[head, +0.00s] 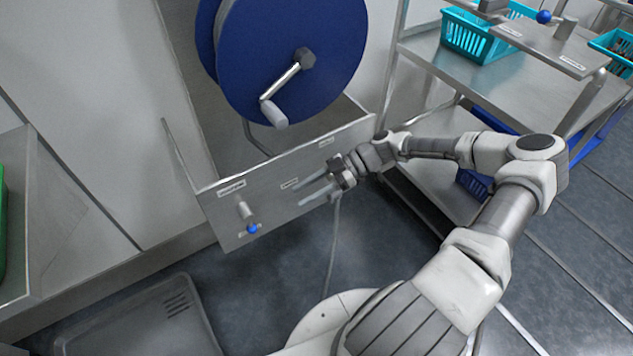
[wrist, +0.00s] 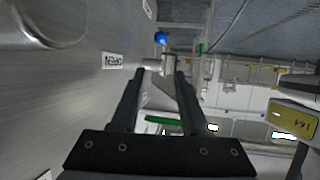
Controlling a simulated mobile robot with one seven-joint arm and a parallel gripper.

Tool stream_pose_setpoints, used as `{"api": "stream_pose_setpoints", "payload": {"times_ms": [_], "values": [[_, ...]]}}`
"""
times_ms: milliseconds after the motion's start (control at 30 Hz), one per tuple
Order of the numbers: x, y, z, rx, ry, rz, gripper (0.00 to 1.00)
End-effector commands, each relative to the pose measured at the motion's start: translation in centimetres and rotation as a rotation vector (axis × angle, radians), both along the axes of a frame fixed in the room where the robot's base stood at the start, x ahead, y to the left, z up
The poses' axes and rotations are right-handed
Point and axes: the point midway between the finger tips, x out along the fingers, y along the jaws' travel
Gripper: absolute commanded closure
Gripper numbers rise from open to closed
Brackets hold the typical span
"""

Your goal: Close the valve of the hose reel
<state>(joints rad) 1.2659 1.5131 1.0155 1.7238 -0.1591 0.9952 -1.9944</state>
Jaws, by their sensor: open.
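The hose reel has a blue drum (head: 290,50) with a crank handle, above a grey metal front panel (head: 275,205). The valve (head: 245,212) sticks out of the panel's left part, with a short crossbar ending in a blue ball (head: 252,229). My gripper (head: 301,194) is open and empty, in front of the panel to the right of the valve, fingers pointing left towards it with a gap between. In the wrist view, the blue ball (wrist: 160,38) and the metal valve body (wrist: 153,62) show beyond the fingertips of my gripper (wrist: 158,78).
Small labels sit on the panel, one (head: 231,188) above the valve. A steel cart (head: 480,85) with turquoise baskets (head: 478,38) stands at the right. A grey tray (head: 140,320) lies on the floor at lower left. A thin hose hangs below the panel near my gripper.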

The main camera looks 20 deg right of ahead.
Motion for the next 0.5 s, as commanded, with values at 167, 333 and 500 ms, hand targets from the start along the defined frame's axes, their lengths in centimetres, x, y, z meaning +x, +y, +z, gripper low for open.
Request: {"api": "stream_pose_setpoints", "payload": {"times_ms": [167,333,500], "values": [[0.0,-2.3,1.0,0.0,0.001,-0.001,0.55],[0.0,-3.0,1.2,0.0,0.001,0.0,0.55],[0.0,-3.0,1.2,0.0,0.0,0.0,0.55]]}}
